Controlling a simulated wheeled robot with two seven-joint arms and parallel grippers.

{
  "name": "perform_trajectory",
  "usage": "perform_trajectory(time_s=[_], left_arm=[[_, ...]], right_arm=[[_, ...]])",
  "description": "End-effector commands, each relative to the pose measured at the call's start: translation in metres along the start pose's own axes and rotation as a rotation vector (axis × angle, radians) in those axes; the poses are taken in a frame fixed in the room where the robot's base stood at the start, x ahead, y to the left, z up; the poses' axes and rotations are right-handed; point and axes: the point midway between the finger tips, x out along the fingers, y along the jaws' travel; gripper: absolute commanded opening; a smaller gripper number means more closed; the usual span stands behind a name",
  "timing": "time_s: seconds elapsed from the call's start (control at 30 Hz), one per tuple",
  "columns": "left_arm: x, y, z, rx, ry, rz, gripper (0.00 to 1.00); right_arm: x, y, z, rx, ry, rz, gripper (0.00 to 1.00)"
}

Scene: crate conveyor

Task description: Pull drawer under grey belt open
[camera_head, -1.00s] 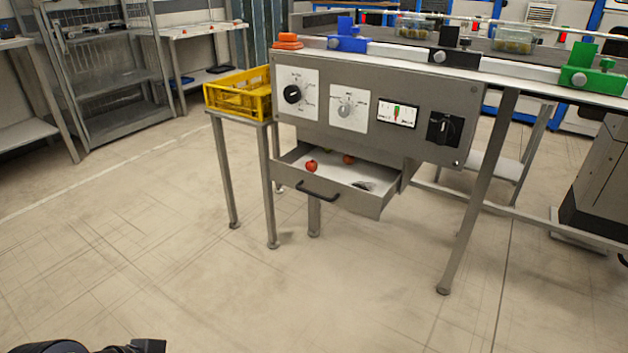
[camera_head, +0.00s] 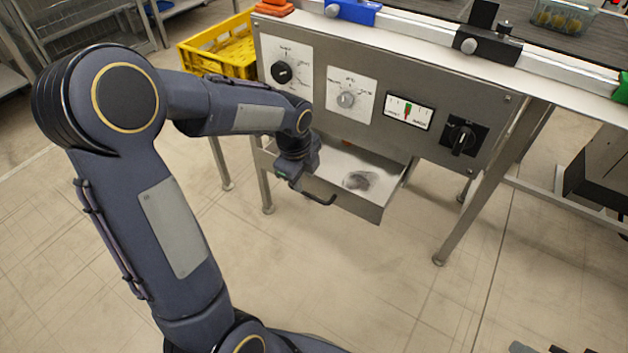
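The grey drawer (camera_head: 352,205) under the belt's control panel stands partly open. Its pale inside shows, with a blurred grey item (camera_head: 360,180) lying in it. The black drawer handle (camera_head: 325,201) is on the front, its left part hidden by my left gripper. My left gripper (camera_head: 297,184) is at the left end of the handle, in front of the drawer. I cannot tell whether its fingers are around the handle or closed. The grey belt (camera_head: 420,17) runs above. Small dark parts at the bottom right edge may be my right gripper (camera_head: 548,349); its state does not show.
The control panel (camera_head: 385,75) with dials and a black switch (camera_head: 462,138) is just above the drawer. A yellow crate (camera_head: 222,50) stands on a side stand at the left. A table leg (camera_head: 490,185) stands right of the drawer. Floor in front is clear.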

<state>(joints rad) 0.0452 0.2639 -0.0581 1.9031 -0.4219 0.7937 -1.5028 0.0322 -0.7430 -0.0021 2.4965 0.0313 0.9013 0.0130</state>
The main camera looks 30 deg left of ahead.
Motion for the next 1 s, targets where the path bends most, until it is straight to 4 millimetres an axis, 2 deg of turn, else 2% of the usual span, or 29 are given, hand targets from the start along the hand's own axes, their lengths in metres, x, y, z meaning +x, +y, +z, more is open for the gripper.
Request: perform_trajectory(time_s=[0.03, 0.1, 0.3, 0.67, 0.93, 1.0], left_arm=[[0.014, 0.001, 0.0, 0.0, 0.0, 0.002, 0.33], [0.026, 0.002, 0.0, -0.001, 0.001, 0.003, 0.33], [0.049, 0.001, 0.0, -0.002, 0.0, 0.001, 0.33], [0.054, 0.0, 0.0, -0.003, 0.0, 0.0, 0.33], [0.054, 0.0, 0.0, -0.003, 0.001, 0.0, 0.0], [0.054, 0.0, 0.0, -0.003, 0.001, 0.0, 0.0]], right_arm=[[0.007, 0.003, 0.004, 0.0, 0.0, 0.0, 0.36], [0.011, 0.005, 0.006, 0.0, 0.0, 0.0, 0.36], [0.018, 0.008, 0.009, 0.0, 0.0, 0.0, 0.36], [0.019, 0.009, 0.009, 0.0, 0.0, 0.0, 0.36], [0.019, 0.009, 0.009, 0.0, 0.0, 0.0, 0.36], [0.019, 0.009, 0.009, 0.0, 0.0, 0.0, 0.36]])
